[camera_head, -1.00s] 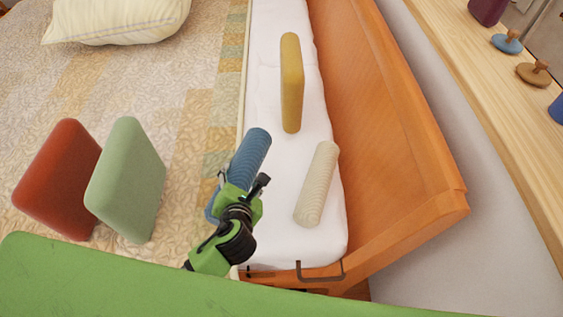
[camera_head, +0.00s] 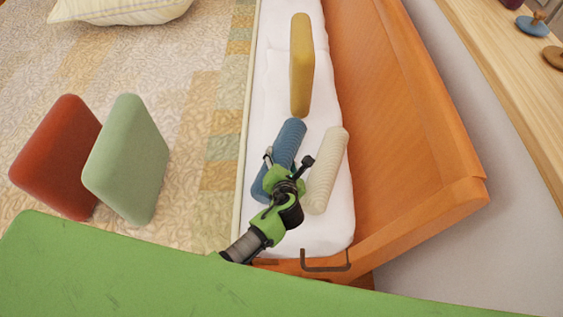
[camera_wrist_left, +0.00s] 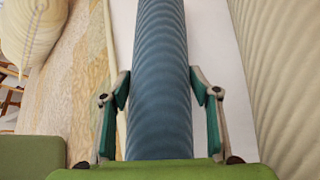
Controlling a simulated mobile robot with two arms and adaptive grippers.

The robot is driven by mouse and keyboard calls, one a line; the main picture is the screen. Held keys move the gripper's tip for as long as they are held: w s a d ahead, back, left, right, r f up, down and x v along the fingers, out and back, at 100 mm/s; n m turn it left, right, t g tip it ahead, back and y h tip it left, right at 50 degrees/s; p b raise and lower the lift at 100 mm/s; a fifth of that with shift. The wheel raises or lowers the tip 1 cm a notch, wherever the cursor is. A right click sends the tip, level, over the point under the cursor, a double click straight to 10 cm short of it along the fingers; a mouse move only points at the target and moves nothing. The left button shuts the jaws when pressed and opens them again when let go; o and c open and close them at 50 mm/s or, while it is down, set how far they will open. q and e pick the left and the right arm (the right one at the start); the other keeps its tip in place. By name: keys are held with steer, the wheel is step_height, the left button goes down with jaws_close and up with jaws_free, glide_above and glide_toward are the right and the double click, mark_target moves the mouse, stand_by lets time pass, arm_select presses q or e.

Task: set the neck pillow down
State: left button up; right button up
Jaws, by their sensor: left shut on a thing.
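The blue ribbed neck pillow (camera_head: 289,138) is a long cylinder over the narrow white padded bench (camera_head: 265,100), beside a cream ribbed roll (camera_head: 328,165). My left gripper (camera_head: 286,168) is shut on the blue pillow, one finger on each side of it. In the left wrist view the blue pillow (camera_wrist_left: 160,60) runs away between the fingers, with the cream roll (camera_wrist_left: 276,60) to its right. I cannot tell whether the blue pillow touches the white padding. My right gripper is not in view.
A yellow cushion (camera_head: 301,65) stands on the bench beyond the blue pillow. A red cushion (camera_head: 55,155) and a pale green cushion (camera_head: 127,160) stand on the bed at left. An orange wooden panel (camera_head: 400,120) borders the bench on the right.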

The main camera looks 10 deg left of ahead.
arm_select(q)
steer(key=shift+f, duration=0.1)
steer(key=o, duration=1.4)
steer(key=shift+f, duration=0.1)
steer(key=shift+c, duration=0.2)
steer(key=p+v, duration=0.2)
steer(key=v, duration=1)
steer(key=shift+s+a, duration=0.1)
